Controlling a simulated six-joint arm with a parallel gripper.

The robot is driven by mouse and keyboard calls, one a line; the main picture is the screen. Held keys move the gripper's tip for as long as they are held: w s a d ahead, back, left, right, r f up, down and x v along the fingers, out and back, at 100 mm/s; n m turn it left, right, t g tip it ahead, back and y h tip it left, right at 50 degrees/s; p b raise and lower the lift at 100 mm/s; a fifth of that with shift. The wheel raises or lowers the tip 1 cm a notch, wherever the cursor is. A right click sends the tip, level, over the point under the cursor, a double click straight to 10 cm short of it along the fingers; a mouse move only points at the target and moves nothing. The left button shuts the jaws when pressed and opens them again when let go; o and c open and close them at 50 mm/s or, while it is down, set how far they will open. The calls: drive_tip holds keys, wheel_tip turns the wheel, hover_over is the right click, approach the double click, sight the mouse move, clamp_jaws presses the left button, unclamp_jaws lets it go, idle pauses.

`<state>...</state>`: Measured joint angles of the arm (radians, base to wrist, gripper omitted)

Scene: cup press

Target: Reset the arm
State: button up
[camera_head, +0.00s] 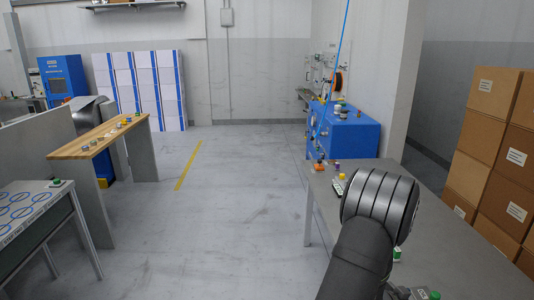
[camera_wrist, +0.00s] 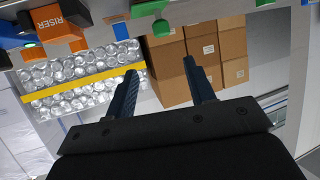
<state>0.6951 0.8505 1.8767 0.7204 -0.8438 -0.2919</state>
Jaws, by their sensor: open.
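My gripper (camera_wrist: 159,68) shows in the wrist view with its two dark fingers spread apart and nothing between them. In the head view my arm rises from the bottom right, over the grey table (camera_head: 455,240); the gripper itself cannot be made out there. The wrist view is tilted, with a table edge along the top. An orange block marked RISER (camera_wrist: 55,24) and a green round part (camera_wrist: 161,28) are at that edge, beyond the fingertips.
Stacked cardboard boxes (camera_head: 501,155) stand right of the table. A blue machine (camera_head: 345,135) and small coloured parts are at the table's far end. A wooden-topped bench (camera_head: 100,137) and a table with blue rings (camera_head: 30,212) stand left. The floor between is clear.

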sight(435, 296)
drive_tip(key=x, duration=1.4)
drive_tip(key=shift+w+d+f, duration=0.1)
drive_tip(key=shift+d+f, duration=0.1)
idle(2.0)
